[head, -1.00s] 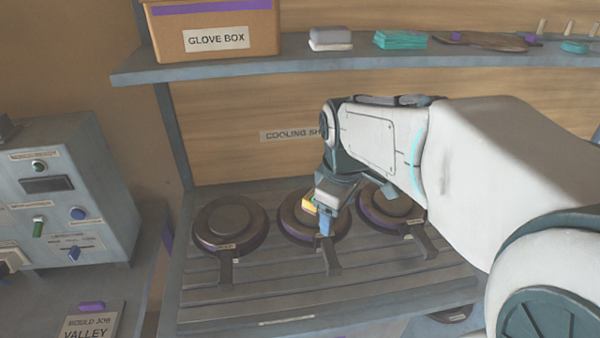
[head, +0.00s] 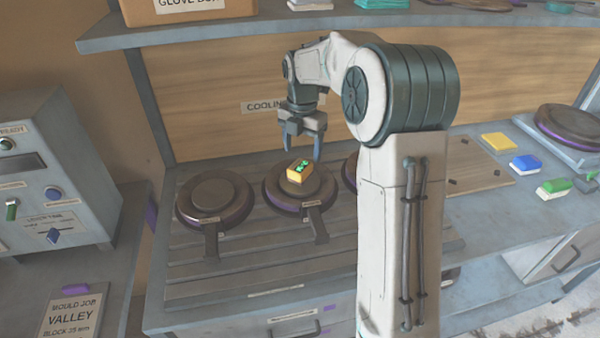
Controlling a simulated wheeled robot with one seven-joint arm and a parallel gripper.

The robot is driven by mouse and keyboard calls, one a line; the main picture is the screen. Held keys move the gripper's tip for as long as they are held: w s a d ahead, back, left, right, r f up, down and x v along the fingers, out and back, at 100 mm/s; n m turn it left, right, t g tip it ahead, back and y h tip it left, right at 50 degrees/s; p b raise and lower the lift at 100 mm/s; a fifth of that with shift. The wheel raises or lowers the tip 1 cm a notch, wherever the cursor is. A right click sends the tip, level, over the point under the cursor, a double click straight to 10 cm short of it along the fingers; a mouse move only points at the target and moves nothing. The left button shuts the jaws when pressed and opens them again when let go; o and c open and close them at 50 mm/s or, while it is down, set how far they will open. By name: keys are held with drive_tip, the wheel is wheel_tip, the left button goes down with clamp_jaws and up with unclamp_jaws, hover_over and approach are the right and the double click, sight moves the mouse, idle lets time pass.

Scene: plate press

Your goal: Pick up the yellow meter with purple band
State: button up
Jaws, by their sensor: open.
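A small yellow meter (head: 298,172) with green marks on its dark face rests on top of the middle round plate (head: 271,193) on the slatted rack. I cannot make out a purple band on it at this size. My gripper (head: 303,149) points down just above and behind the meter. Its bluish fingers are spread apart with nothing between them. The meter looks clear of the fingers, though the exact gap is hard to judge.
A second round plate (head: 214,200) lies to the left, and a third is partly hidden behind my arm. A shelf (head: 240,33) hangs above. A control box (head: 45,170) stands at left.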

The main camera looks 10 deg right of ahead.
sight(300, 165)
drive_tip(key=f, duration=0.6)
drive_tip(key=shift+a+f+p, duration=0.25)
drive_tip(key=shift+f+p, duration=0.1)
drive_tip(key=shift+f, duration=0.05)
drive_tip(key=c, duration=1.2)
drive_tip(key=shift+r, duration=0.1)
